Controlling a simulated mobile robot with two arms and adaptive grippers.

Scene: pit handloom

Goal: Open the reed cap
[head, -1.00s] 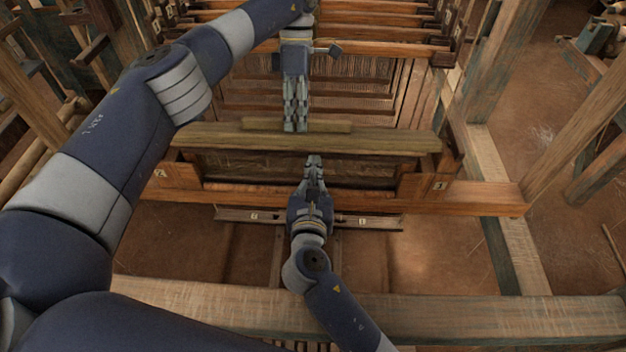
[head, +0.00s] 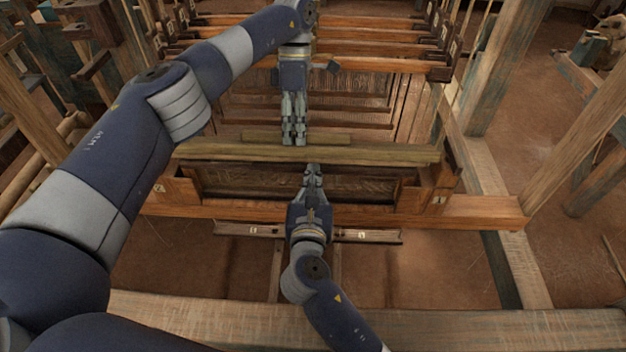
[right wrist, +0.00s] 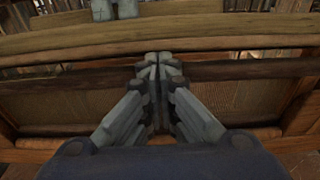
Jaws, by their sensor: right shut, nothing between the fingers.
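The reed cap (head: 380,154) is the long greenish-brown wooden bar across the top of the loom's batten, with a shorter raised strip (head: 330,137) behind its upper edge. My left gripper (head: 294,143) points down at the cap's middle, its fingertips at the strip; whether they touch is unclear. Its fingertips also show at the top of the right wrist view, with a small gap between them. My right gripper (head: 313,168) is shut and empty, its tips at the cap's lower front edge, apart or touching I cannot tell. It shows in the right wrist view (right wrist: 158,60).
Below the cap is the framed reed panel (head: 350,187), above a wooden lower beam (head: 480,206). A front beam (head: 500,325) crosses nearest me. Shafts (head: 380,50) stand behind, and posts (head: 515,65) rise at the right. Bare floor (head: 430,265) lies between the beams.

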